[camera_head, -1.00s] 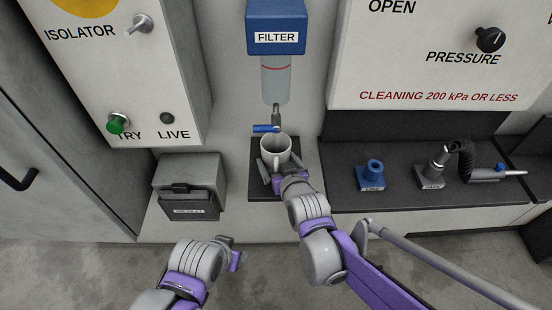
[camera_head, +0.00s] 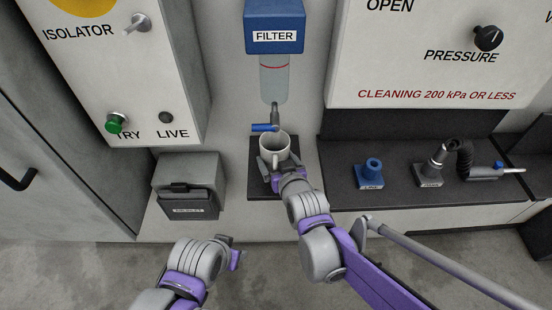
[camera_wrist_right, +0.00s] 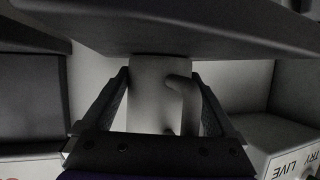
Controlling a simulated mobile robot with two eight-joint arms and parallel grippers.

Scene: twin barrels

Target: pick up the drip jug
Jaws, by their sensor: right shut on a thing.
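The drip jug (camera_head: 273,150), a pale grey cup with a handle, stands upright on a small dark ledge (camera_head: 262,190) below the filter's tap. My right gripper (camera_head: 274,165) is around the jug from the front. In the right wrist view, the jug (camera_wrist_right: 150,95) with its curved handle sits between the two fingers of my right gripper (camera_wrist_right: 163,98), which are shut on it. Whether the jug touches the ledge is hard to tell. My left gripper (camera_head: 234,252) is empty, low in the head view and away from the jug; its finger gap is unclear.
The filter (camera_head: 275,75) with its blue-handled tap (camera_head: 268,127) hangs just above the jug. A grey box (camera_head: 190,185) stands at the left.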

